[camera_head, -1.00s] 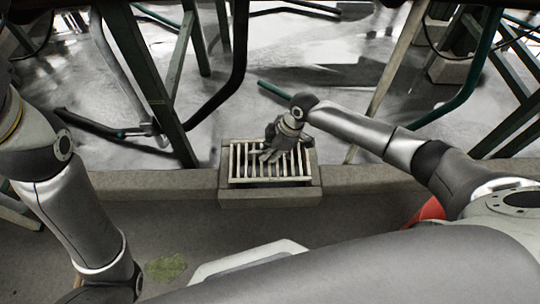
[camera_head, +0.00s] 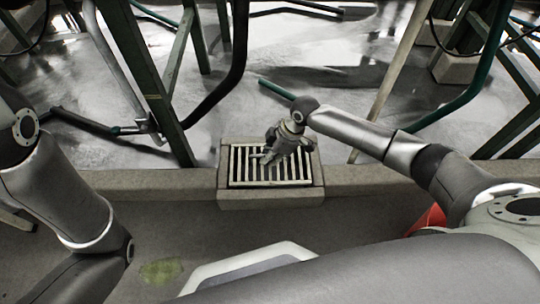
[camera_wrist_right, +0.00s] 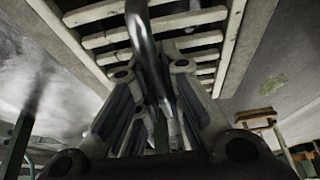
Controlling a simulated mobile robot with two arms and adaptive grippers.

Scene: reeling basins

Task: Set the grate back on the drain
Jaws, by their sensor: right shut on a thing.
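The pale slatted grate (camera_head: 270,184) lies roughly level within the stone surround of the drain (camera_head: 270,194) in the head view. Dark gaps show between its bars. My right gripper (camera_head: 267,157) is over the grate, its fingers pointing down to its middle. In the right wrist view the bars of the grate (camera_wrist_right: 190,20) run across the top, and a curved metal handle passes between the fingers (camera_wrist_right: 155,105). The gripper is shut on the grate's handle. Whether the grate is fully seated all round cannot be told. My left gripper is out of view.
A low stone kerb (camera_head: 150,183) runs left and right of the drain. Green metal legs (camera_head: 160,85) and pipes stand behind it on a wet floor. A greenish patch (camera_head: 160,271) marks the ground at front left. A red object (camera_head: 428,220) is at the right.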

